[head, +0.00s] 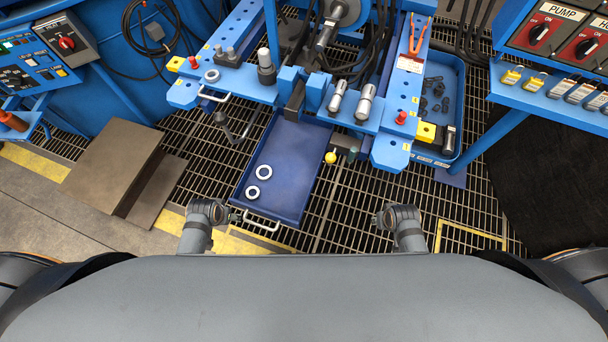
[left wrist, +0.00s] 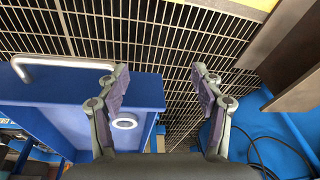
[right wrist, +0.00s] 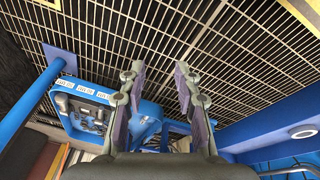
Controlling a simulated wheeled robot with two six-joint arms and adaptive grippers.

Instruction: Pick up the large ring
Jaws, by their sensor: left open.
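Two pale metal rings lie flat in the open blue drawer: one farther back (head: 264,172) and one nearer the front (head: 252,192). They look close in size; I cannot tell which is larger. A third ring (head: 211,76) lies on the blue bench at its left. The left wrist view shows one ring (left wrist: 125,122) in the drawer, partly behind a finger. My left gripper (left wrist: 155,78) is open and empty above the floor grating, beside the drawer. My right gripper (right wrist: 159,76) is open and empty over the grating. The right wrist view shows a ring (right wrist: 305,131) on blue at the right.
The drawer (head: 293,160) has a front handle (head: 261,222). A yellow ball-shaped knob (head: 330,157) stands beside it. A brown step (head: 115,170) is at left. A blue tray (head: 458,115) of small parts is at right. Open floor grating surrounds the drawer.

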